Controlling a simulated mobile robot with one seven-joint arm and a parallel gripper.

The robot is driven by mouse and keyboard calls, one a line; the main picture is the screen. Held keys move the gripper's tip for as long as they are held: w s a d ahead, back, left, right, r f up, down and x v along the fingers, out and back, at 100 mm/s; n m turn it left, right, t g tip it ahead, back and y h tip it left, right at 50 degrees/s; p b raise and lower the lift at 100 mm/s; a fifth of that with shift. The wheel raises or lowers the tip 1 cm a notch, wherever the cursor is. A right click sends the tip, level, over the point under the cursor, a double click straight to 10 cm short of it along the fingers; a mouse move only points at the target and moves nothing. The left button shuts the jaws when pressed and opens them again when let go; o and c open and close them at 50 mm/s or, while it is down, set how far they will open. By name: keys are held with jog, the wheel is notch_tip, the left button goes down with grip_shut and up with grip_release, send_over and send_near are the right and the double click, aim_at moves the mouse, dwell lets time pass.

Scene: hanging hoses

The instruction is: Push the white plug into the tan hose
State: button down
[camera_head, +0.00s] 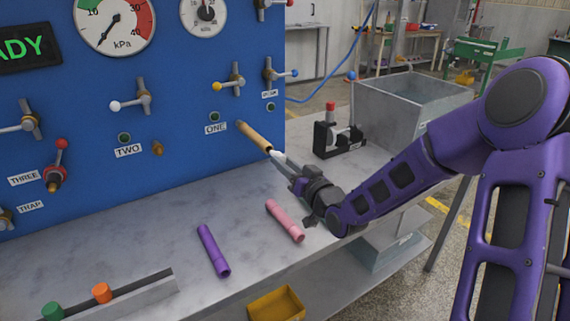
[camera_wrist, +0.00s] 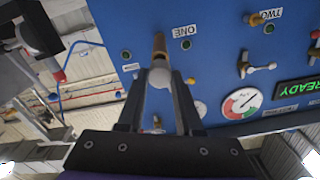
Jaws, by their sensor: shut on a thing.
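The tan hose (camera_head: 252,135) sticks out of the blue panel by the label ONE and slopes down to the right, its free end toward my gripper. The white plug (camera_head: 278,157) is at that free end, roughly in line with the hose. My gripper (camera_head: 287,164) is shut on the plug. In the wrist view the rounded white plug (camera_wrist: 160,78) sits between my fingertips (camera_wrist: 159,86), with the tan hose (camera_wrist: 160,46) just beyond it. The plug appears to meet the hose mouth; I cannot tell whether any of it is inside.
A purple hose (camera_head: 213,250) and a pink hose (camera_head: 285,221) lie on the grey bench (camera_head: 150,225). Valve handles (camera_head: 232,82) stick out of the panel above the tan hose.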

aim_at(278, 156)
jog(key=shift+b+x, duration=0.8)
jog(key=shift+x, duration=0.1)
dwell(2.0)
jog(key=shift+x, duration=0.85)
dwell(1.2)
jog(key=c, duration=0.5)
grip_release()
jog(key=p+v, duration=0.6)
jog(key=v, duration=1.1)
jog(key=shift+d, duration=0.15)
jog(key=shift+s, duration=0.1)
